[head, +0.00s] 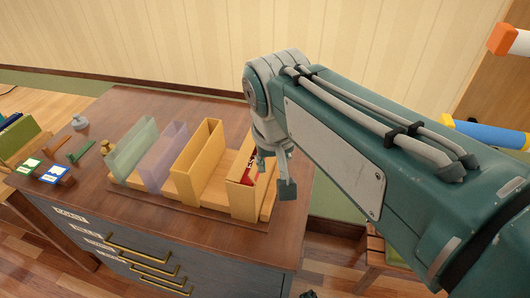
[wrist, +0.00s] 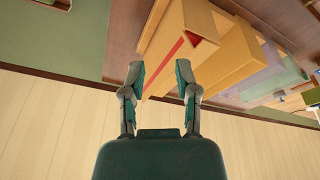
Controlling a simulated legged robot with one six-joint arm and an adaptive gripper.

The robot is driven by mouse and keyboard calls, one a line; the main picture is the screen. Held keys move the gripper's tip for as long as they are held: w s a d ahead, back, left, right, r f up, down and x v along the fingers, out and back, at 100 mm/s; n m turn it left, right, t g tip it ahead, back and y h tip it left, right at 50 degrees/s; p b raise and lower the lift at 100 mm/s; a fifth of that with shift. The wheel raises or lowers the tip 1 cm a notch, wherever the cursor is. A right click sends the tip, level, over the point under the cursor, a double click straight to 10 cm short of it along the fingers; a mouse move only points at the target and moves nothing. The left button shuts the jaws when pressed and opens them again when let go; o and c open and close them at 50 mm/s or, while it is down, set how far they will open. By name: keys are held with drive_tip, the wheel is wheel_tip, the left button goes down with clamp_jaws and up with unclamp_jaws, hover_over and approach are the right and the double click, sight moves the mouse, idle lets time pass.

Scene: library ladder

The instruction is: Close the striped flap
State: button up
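Several upright holders stand in a row on the wooden desk: one pale green, one lilac and two yellow. The rightmost yellow holder (head: 243,198) has a red-marked piece (head: 252,172) at its upper right side, probably the striped flap; my gripper partly hides it. In the wrist view a red stripe (wrist: 165,65) runs along the near edge of a yellow holder (wrist: 180,27), and a red patch (wrist: 204,40) shows at its corner. My gripper (head: 287,187) hangs just right of this holder. In the wrist view my gripper (wrist: 160,72) has its fingers apart, with the stripe seen between them; contact cannot be told.
The desk (head: 180,226) has drawers with brass handles (head: 150,255). Small cards (head: 40,170), a grey weight (head: 79,122) and a green box (head: 22,138) lie to the left. The wall is behind. At right are a wooden stool (head: 375,265) and a blue roll (head: 485,133).

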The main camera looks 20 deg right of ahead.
drive_tip(key=w+m+g, duration=0.1)
drive_tip(key=w, duration=0.1)
drive_tip(key=w+r+g+h, duration=0.1)
drive_tip(key=w, duration=0.2)
drive_tip(key=w+r+m+g, duration=0.1)
drive_tip(key=w, duration=0.2)
drive_tip(key=shift+w+a+m+h, duration=0.15)
drive_tip(key=shift+m+h, duration=0.15)
drive_tip(key=shift+h, duration=0.1)
drive_tip(key=w+a+m+g+h, duration=0.2)
drive_tip(key=w+m+g, duration=0.1)
drive_tip(key=w, duration=0.4)
drive_tip(key=x, duration=1.1)
drive_tip(key=shift+d+f, duration=0.15)
drive_tip(key=shift+d, duration=0.05)
drive_tip(key=shift+c, duration=0.3)
clamp_jaws()
